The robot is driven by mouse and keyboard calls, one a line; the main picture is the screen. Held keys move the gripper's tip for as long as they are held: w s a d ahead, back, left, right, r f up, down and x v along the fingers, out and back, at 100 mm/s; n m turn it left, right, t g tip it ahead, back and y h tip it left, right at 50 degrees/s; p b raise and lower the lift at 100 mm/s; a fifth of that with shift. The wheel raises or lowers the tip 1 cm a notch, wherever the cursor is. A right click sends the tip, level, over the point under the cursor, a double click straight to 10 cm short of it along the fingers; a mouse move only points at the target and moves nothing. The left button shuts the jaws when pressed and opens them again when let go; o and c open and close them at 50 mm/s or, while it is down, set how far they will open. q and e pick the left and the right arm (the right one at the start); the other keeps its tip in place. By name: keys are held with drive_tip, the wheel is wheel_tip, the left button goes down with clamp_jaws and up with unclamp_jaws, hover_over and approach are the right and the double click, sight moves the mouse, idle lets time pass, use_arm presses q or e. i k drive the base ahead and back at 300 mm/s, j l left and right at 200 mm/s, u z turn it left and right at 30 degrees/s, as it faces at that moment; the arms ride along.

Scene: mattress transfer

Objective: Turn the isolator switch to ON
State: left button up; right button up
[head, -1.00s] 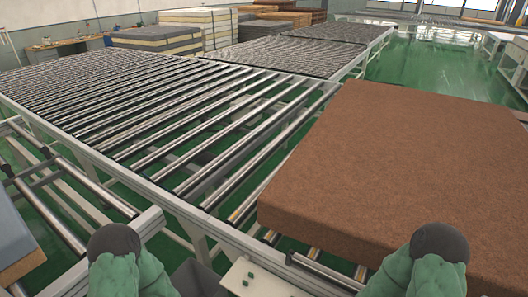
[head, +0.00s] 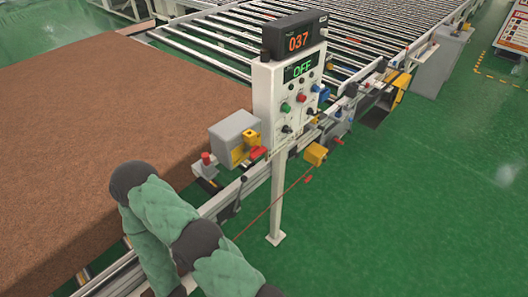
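A grey box (head: 234,132) sits on the conveyor's side rail beside the control post, in the middle of the head view. A yellow part (head: 243,148) and a red handle-like piece (head: 258,152) are on its near right side. This looks like the isolator switch, but I cannot read its marking or tell its position. The control post (head: 268,105) carries a display reading 037 (head: 298,41) and a green display reading OFF (head: 298,69), above several coloured buttons and knobs. One of my arms shows at the lower left; neither gripper is in view.
A large brown mattress (head: 110,140) lies on the conveyor at the left. A yellow box (head: 316,154) with a red cord hangs low beside the post. Rollers (head: 220,45) continue behind it. A grey cabinet (head: 440,62) stands at the back right. The green floor (head: 420,210) at the right is clear.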

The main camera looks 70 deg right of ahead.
sight(256, 152)
drive_tip(key=k+z, duration=0.1)
drive_tip(key=z, duration=2.3)
